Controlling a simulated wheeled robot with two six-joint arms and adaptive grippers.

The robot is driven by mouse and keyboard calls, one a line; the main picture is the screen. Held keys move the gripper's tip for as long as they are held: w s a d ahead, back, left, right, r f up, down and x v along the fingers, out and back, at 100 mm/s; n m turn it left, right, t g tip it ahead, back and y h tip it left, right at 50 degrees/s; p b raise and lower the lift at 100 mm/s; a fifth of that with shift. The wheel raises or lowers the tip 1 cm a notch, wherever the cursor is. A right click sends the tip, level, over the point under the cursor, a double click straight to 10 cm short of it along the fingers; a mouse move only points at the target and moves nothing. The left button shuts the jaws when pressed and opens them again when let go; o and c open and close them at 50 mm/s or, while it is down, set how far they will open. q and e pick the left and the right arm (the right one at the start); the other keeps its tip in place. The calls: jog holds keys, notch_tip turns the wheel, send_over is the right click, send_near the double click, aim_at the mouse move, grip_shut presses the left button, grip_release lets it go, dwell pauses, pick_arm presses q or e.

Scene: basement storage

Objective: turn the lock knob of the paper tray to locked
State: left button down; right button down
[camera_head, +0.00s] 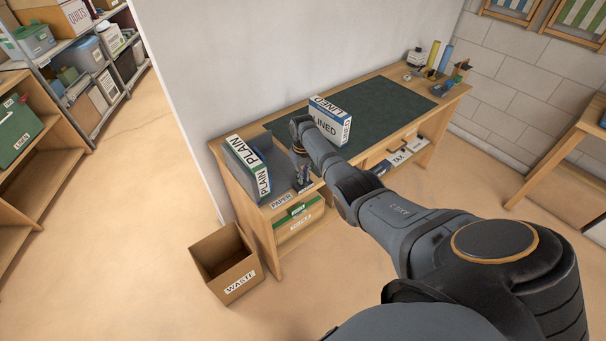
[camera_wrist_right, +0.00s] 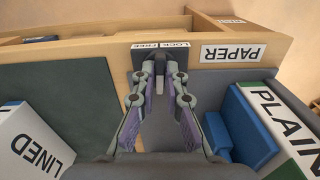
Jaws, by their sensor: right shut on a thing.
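The paper tray is the grey bay (camera_wrist_right: 200,80) at the desk's left end, beside the PAPER label (camera_head: 281,200); that label (camera_wrist_right: 232,52) shows upside down in the right wrist view. The small lock knob (camera_wrist_right: 160,62) sits by a dark plate marked LOCK and FREE (camera_wrist_right: 160,47). My right gripper (camera_wrist_right: 159,76) is shut on the knob, its fingertips hiding most of it, so its setting cannot be read. In the head view my right gripper (camera_head: 303,182) reaches down over the bay's front edge. My left gripper is not in view.
A PLAIN box (camera_head: 247,168) stands in the bay, left of my gripper. A LINED box (camera_head: 330,121) stands on the green desk mat (camera_head: 375,110) to the right. A WASTE box (camera_head: 226,264) is on the floor; floor in front is clear.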

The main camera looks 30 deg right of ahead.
jog(key=n, duration=0.4)
jog(key=shift+n+p, duration=0.3)
jog(key=shift+p, duration=0.1)
jog(key=shift+n, duration=2.5)
jog(key=c, duration=1.4)
grip_release()
notch_tip(320, 180, up, 12)
